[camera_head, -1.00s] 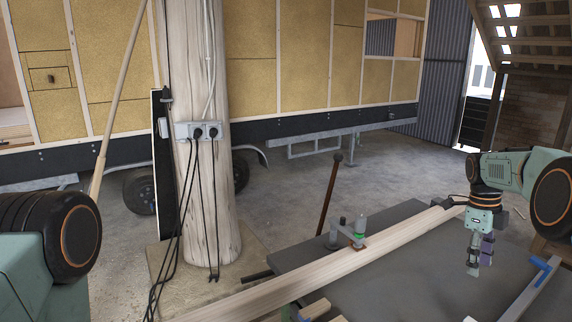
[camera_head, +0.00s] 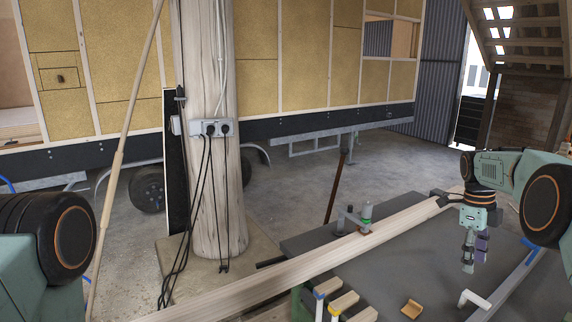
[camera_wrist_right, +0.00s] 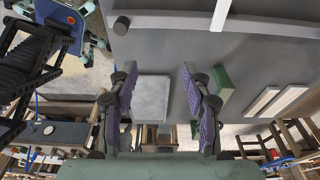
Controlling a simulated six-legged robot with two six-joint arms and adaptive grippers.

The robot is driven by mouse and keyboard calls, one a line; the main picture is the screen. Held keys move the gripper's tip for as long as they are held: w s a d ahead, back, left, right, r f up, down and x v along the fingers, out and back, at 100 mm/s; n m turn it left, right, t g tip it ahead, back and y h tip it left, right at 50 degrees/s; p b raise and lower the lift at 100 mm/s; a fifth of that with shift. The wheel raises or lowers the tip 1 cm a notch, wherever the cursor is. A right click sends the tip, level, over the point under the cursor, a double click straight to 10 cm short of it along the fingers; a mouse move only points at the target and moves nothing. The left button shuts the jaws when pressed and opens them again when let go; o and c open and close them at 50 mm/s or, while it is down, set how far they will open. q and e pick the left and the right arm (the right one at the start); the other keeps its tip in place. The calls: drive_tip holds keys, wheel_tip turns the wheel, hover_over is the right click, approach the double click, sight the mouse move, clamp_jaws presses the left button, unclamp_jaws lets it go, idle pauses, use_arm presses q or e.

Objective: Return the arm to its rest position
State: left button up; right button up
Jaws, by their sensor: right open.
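My right arm comes in from the right in the head view. Its gripper (camera_head: 474,250) points down above the dark grey workbench (camera_head: 420,262), right of the long wooden beam. In the right wrist view the right gripper's two purple-padded fingers (camera_wrist_right: 158,115) stand well apart with nothing between them. Of my left arm, only a black and green part shows at the left edge of the head view. The left gripper is outside the frames.
A long wooden beam (camera_head: 330,257) lies across the bench, with a clamp-like tool with a green part (camera_head: 366,213) on it. A small wooden piece (camera_head: 411,308) and a blue-grey bar (camera_head: 512,284) lie nearby. A post with sockets (camera_head: 213,128) and hanging cables stands left.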

drive_tip(key=s+a+f+n, duration=0.2)
drive_tip(key=a+f+n, duration=0.55)
drive_tip(key=f, duration=0.55)
drive_tip(key=s+a+f+n+t+y, duration=0.1)
drive_tip(key=s+a+f+n, duration=0.8)
drive_tip(key=s+a+f, duration=0.3)
drive_tip(key=s+a+r+n+t, duration=0.1)
drive_tip(key=s+a+n, duration=0.45)
drive_tip(key=s, duration=0.75)
drive_tip(key=s+a+r+n, duration=0.1)
drive_tip(key=s+a+n, duration=0.1)
drive_tip(key=s+n, duration=0.9)
use_arm(q)
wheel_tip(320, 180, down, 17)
drive_tip(key=b, duration=1.6)
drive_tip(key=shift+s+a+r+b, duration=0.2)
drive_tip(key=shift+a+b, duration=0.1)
use_arm(e)
wheel_tip(320, 180, down, 16)
drive_tip(key=s+m, duration=0.2)
drive_tip(key=shift+s+d+m, duration=0.2)
drive_tip(key=shift+s+m, duration=0.05)
drive_tip(key=shift+m, duration=0.15)
